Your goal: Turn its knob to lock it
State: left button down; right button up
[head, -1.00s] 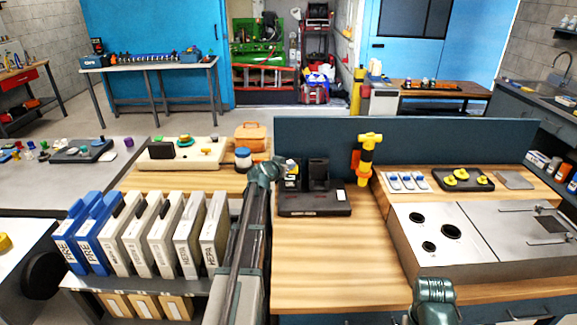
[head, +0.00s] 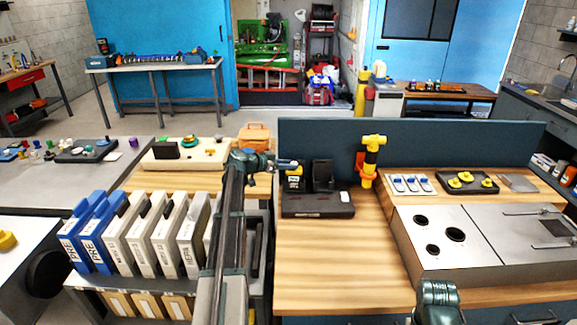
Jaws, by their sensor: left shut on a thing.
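My left gripper (head: 268,162) is at the end of my left arm, above the wooden bench near the black docking unit (head: 318,203). It is shut on a small blue-and-white piece (head: 288,164) that sticks out to its right. The piece shows small in front of or over a black device with a yellow label (head: 294,183) on the unit; I cannot tell whether they touch. No knob can be made out on the piece. A yellow-topped tool with a red and black body (head: 370,160) stands by the dark blue panel.
Blue and beige upright filter cases (head: 125,235) stand in a rack to the left. A steel box with round holes (head: 440,235) is at the right. Three blue-topped pieces (head: 411,183) and a tray of yellow knobs (head: 466,182) lie behind it.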

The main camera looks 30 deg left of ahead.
dwell(0.4)
pick_arm(q)
jog(key=c, duration=0.6)
grip_release()
jog(key=shift+a+f, duration=0.1)
jog(key=shift+d+n+y, duration=0.35)
jog(key=shift+n+y, duration=1.05)
jog(key=shift+y, duration=0.25)
jog(key=shift+d+n+y, duration=0.4)
jog(key=shift+n+y, duration=1)
jog(key=shift+y, duration=0.3)
jog(key=shift+d+n+y, duration=0.35)
jog(key=shift+n+y, duration=1.05)
jog(key=shift+y, duration=0.25)
jog(key=shift+d+n+y, duration=0.1)
jog(key=shift+n+y, duration=0.2)
jog(key=shift+y, duration=0.1)
jog(key=shift+w+d+n+g+y, duration=0.2)
jog(key=shift+n+g+y, duration=0.4)
jog(key=shift+n+y, duration=0.4)
